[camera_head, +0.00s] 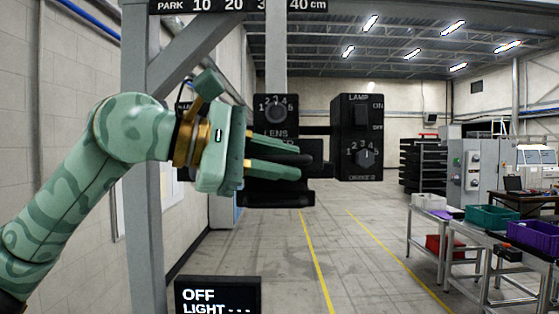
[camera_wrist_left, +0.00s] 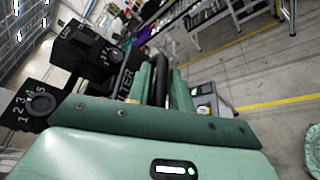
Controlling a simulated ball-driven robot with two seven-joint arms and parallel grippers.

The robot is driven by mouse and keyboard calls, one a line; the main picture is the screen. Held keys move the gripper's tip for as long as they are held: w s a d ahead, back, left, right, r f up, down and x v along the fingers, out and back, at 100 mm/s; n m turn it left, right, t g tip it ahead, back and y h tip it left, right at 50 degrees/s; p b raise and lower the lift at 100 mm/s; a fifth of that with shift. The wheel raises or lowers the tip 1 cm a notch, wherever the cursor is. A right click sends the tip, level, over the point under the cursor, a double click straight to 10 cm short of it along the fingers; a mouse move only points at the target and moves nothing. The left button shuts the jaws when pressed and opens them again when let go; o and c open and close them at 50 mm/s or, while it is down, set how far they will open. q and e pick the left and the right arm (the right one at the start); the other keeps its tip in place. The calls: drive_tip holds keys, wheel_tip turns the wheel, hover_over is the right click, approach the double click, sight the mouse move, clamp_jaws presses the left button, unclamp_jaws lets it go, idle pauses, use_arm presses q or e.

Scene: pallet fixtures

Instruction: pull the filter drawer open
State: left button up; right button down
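My left gripper (camera_head: 298,165) reaches in from the left in the camera_head view, in front of the black filter drawer unit below the lens knob box. Its two green fingers (camera_wrist_left: 163,80) are a little apart, with a dark bar-like part between them in the left wrist view. I cannot tell whether they press on it. The filter drawer (camera_head: 316,155) is mostly hidden behind my gripper; a dark piece shows just past the fingertips. White letters of its label (camera_wrist_left: 126,84) show beside the fingers in the wrist view. My right gripper is not in view.
The lens knob box (camera_head: 275,114) sits just above the gripper; the lamp box (camera_head: 356,137) stands close to its right. A black block (camera_head: 280,193) lies directly below the fingers. A display (camera_head: 217,296) reads OFF. Carts with bins (camera_head: 495,219) stand far right; the floor between is open.

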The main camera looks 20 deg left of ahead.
use_arm(q)
drive_tip(key=shift+s+a, duration=0.1)
drive_tip(key=shift+a, duration=0.15)
drive_tip(key=b+v, duration=0.2)
drive_tip(key=v, duration=1.4)
drive_tip(key=shift+b, duration=0.4)
drive_tip(key=shift+f, duration=0.1)
